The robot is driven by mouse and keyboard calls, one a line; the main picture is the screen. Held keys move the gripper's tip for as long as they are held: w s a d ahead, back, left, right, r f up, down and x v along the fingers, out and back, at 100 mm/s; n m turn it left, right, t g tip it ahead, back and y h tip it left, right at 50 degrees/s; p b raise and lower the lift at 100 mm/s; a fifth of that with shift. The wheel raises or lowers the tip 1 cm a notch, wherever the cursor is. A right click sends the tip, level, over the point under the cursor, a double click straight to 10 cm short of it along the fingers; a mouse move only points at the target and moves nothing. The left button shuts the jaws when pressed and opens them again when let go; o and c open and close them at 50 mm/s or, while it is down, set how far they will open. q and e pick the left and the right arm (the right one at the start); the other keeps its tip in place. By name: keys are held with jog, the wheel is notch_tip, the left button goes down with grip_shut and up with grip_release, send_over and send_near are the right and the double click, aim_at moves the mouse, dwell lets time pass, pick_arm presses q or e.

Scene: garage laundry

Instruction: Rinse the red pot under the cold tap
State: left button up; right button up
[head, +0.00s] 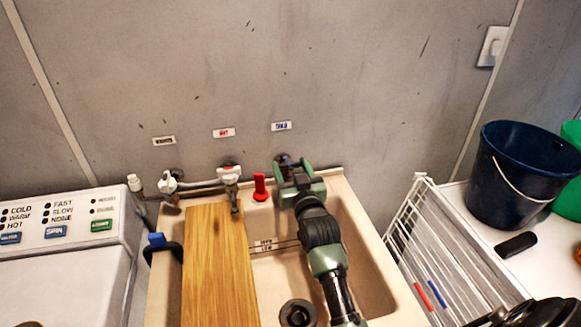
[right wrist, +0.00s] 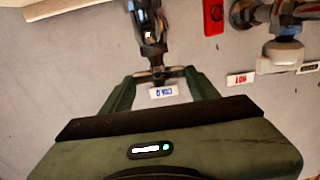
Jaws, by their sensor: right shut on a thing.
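I see no red pot in either view. The cold tap (head: 285,160) is on the wall below the COLD label (head: 282,126), mostly hidden behind my right gripper (head: 297,180). My right gripper is shut on the cold tap's handle; in the right wrist view the handle (right wrist: 158,74) lies between the fingertips. I cannot see any water running. The beige sink (head: 374,262) is below, partly covered by my right arm. My left gripper is not in view.
A wooden board (head: 215,265) lies across the sink's left part. The hot tap (head: 230,175) and a red upright item (head: 260,187) are left of my gripper. A white rack (head: 415,235) and dark blue bucket (head: 515,180) stand right; a washing machine (head: 75,235) stands left.

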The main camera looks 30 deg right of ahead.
jog(key=shift+d+r+n+y, duration=0.1)
jog(key=shift+d+n+y, duration=0.15)
jog(key=shift+n+y, duration=0.95)
jog(key=shift+y, duration=0.5)
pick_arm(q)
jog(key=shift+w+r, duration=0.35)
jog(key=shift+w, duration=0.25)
pick_arm(e)
jog(key=shift+n+y, duration=0.3)
jog(key=shift+y, duration=0.2)
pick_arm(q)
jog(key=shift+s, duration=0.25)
pick_arm(e)
jog(key=shift+y, duration=0.3)
jog(key=o, duration=1.3)
jog(key=shift+w, duration=0.1)
jog(key=shift+o, duration=0.4)
jog(key=shift+w+f, duration=0.2)
jog(key=shift+f, duration=0.05)
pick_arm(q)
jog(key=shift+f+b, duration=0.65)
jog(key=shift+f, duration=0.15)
pick_arm(e)
jog(key=s, duration=0.7)
jog(key=shift+s+d, duration=0.15)
jog(key=shift+s, duration=0.25)
